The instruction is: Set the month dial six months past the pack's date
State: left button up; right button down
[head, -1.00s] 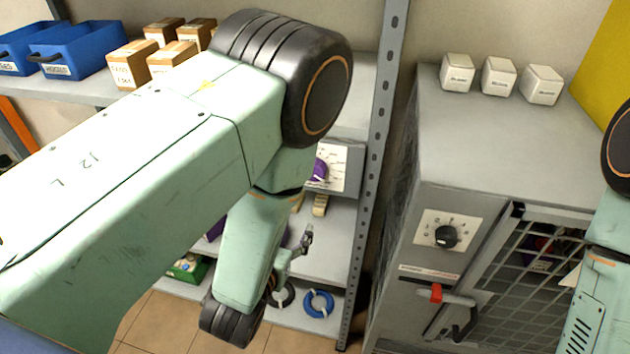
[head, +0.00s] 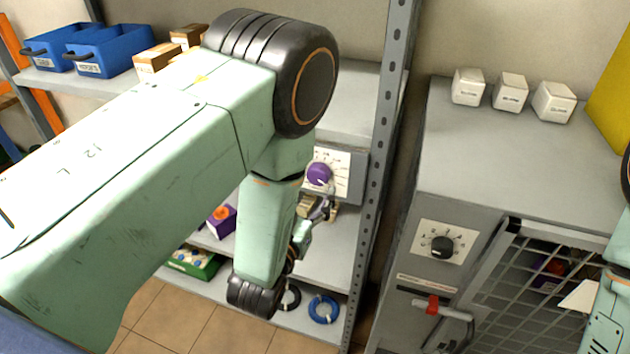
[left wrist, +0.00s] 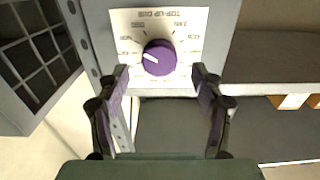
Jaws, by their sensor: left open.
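The month dial is a purple knob (head: 319,174) on a white printed plate on the shelf unit. In the left wrist view the knob (left wrist: 159,57) faces me, its white pointer mark toward the upper left of the picture. The plate's lettering appears upside down there and reads "TOP-UP DUE"; the month marks are too small to read. My left gripper (head: 326,208) is open, just below the dial. In the left wrist view its fingers (left wrist: 160,78) stand apart on either side of the knob's lower part, with nothing between them. I cannot make out the pack's date.
A grey cabinet (head: 500,165) at the right has a black dial (head: 442,246), a red-marked handle (head: 433,305) and a mesh door. Dark items and a pale card (head: 580,296) show there. A shelf upright (head: 385,130) stands right of the purple dial. Blue bins (head: 107,52) are upper left.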

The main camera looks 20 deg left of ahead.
aim_at(316, 179)
pick_arm(q)
jog(key=w, duration=0.2)
jog(key=shift+w+d, duration=0.15)
jog(key=shift+w, duration=0.25)
jog(key=shift+w+f, duration=0.1)
jog(key=shift+w, duration=0.25)
jog(key=shift+s+a, duration=0.2)
jog(key=shift+w+d, duration=0.1)
jog(key=shift+d, duration=0.05)
jog(key=shift+c, duration=0.7)
jog(key=shift+w, duration=0.2)
jog(key=c, duration=0.3)
jog(key=shift+s, duration=0.1)
jog(key=c, duration=0.5)
jog(key=shift+c, duration=1.1)
